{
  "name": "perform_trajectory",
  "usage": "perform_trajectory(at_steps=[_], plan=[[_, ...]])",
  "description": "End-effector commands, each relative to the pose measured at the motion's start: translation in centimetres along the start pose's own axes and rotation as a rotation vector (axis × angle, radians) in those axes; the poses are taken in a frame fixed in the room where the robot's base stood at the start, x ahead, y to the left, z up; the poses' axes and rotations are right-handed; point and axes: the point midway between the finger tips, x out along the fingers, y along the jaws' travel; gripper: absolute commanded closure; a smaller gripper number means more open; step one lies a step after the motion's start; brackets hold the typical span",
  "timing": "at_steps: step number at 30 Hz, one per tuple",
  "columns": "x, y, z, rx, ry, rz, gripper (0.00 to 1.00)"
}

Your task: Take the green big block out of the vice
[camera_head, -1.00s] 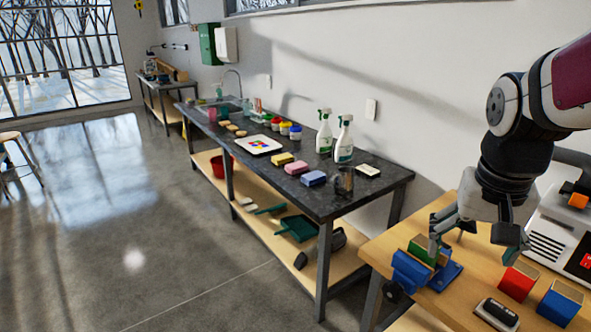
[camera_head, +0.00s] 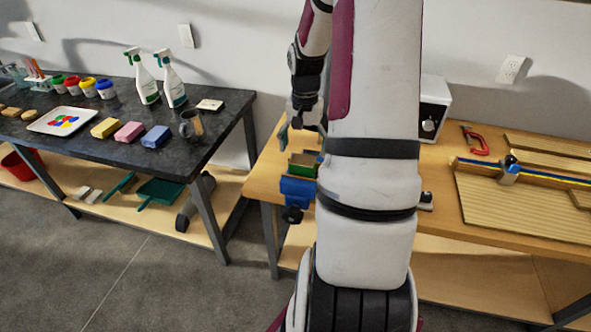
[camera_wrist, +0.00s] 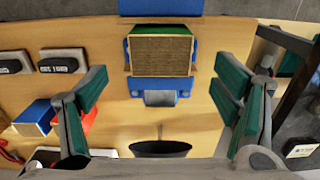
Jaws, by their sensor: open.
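The green big block (camera_head: 300,158) sits in the blue vice (camera_head: 297,191) at the left end of the wooden bench, partly hidden by my arm. In the wrist view, the block (camera_wrist: 162,56) shows a bare wood face and a green side, within the blue vice (camera_wrist: 158,99). My gripper (camera_wrist: 163,90) is open in the wrist view, with one green-padded finger on each side of the block and vice. The fingers are apart from the block, with nothing between their pads.
A blue block (camera_wrist: 33,118) and a red block lie left of the vice in the wrist view, near two dark erasers (camera_wrist: 58,62). A red clamp (camera_head: 476,140) and a wooden board (camera_head: 520,205) lie right of my arm. A dark table (camera_head: 110,140) stands left.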

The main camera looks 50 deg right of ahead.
Motion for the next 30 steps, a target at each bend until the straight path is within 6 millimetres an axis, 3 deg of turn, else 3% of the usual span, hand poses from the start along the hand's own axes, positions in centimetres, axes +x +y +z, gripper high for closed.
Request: perform_trajectory(at_steps=[7,16,24,30], plan=[[4.5,0.0,0.1,-0.002,-0.003,0.001,0.18],[6.7,0.0,0.2,-0.003,-0.003,0.001,0.18],[10.4,-0.1,0.4,-0.003,-0.002,0.001,0.18],[11.0,-0.1,0.3,-0.001,0.0,0.0,0.18]])
